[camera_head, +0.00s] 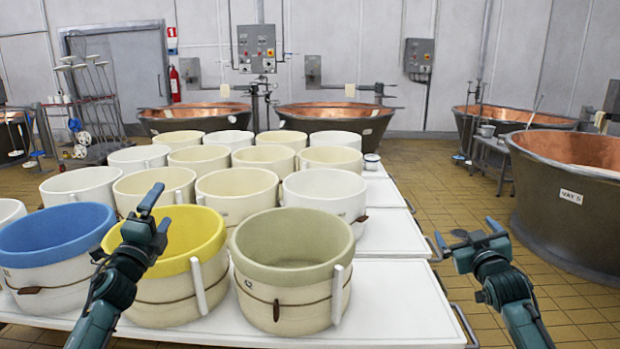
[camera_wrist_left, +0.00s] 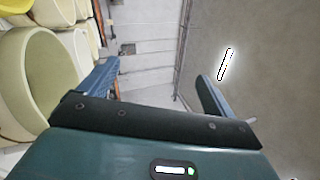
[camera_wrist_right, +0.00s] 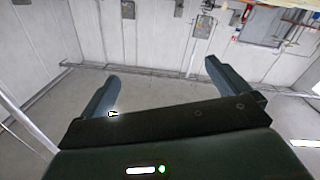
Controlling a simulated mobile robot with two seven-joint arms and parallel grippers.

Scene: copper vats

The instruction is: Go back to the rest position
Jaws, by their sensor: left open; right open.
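My left gripper (camera_head: 154,212) is open and empty, raised in front of the yellow-rimmed tub in the head view. Its two fingers (camera_wrist_left: 158,88) stand wide apart with nothing between them in the left wrist view. My right gripper (camera_head: 466,236) is open and empty, held to the right of the white table and above the tiled floor. Its spread fingers (camera_wrist_right: 158,88) also show in the right wrist view, with only wall and ceiling beyond them.
A white table (camera_head: 405,300) bears several tubs, among them a blue-rimmed (camera_head: 50,235), a yellow-rimmed (camera_head: 185,240) and a green-rimmed tub (camera_head: 292,245). Copper vats stand behind and at the right, one labelled VAT 5 (camera_head: 560,225). Tiled floor (camera_head: 430,180) lies free between table and vat.

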